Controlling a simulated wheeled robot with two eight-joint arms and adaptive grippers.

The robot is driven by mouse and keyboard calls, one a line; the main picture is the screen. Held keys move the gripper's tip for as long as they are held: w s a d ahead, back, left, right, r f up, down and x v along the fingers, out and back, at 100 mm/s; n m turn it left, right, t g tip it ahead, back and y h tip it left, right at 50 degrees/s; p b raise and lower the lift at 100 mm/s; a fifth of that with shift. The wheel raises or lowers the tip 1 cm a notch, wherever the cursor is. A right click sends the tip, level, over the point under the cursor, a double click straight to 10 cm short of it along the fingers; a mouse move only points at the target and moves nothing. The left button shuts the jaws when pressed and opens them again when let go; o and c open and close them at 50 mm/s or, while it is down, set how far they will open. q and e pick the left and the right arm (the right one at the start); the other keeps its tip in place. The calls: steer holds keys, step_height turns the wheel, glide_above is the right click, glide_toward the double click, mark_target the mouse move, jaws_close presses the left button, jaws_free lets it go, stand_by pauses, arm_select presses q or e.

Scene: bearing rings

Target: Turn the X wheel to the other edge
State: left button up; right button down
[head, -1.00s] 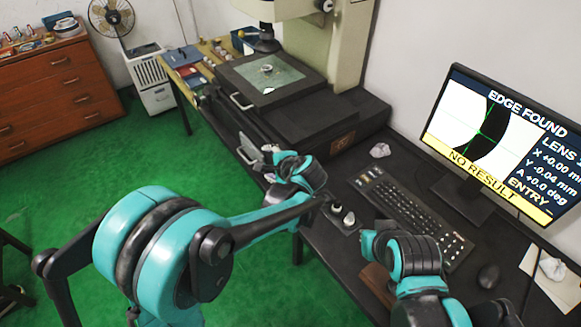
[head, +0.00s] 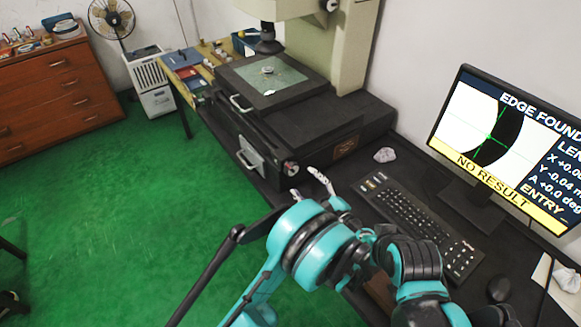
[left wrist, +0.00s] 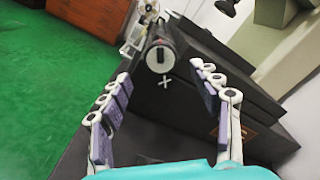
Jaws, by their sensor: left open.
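In the head view the wheel (head: 291,168) shows at the machine's near corner. My left gripper (left wrist: 160,74) is open, its fingers on either side of the wheel's line and short of it, apart from it. In the head view the left gripper (head: 307,183) is just in front of the wheel. The monitor (head: 505,150) reads "EDGE FOUND" and "NO RESULT", with a black band under a green cross.
The machine's stage (head: 270,78) carries a small ring (head: 268,70). A keyboard (head: 420,225), mouse (head: 499,288) and crumpled paper (head: 384,155) lie on the dark bench. My right arm is low at the right, its gripper out of sight. Green floor is free at the left.

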mark_target(294, 172)
arm_select(q)
steer(key=b+x, duration=0.2)
steer(key=x, duration=0.4)
steer(key=shift+a+r, duration=0.1)
steer(key=shift+a, duration=0.05)
steer(key=shift+w+a+r, duration=0.1)
steer(key=shift+w+a, duration=0.3)
steer(key=shift+w, duration=0.15)
arm_select(e)
steer(key=shift+w+f, duration=0.2)
steer(key=shift+f, duration=1)
arm_select(q)
steer(key=c, duration=1.2)
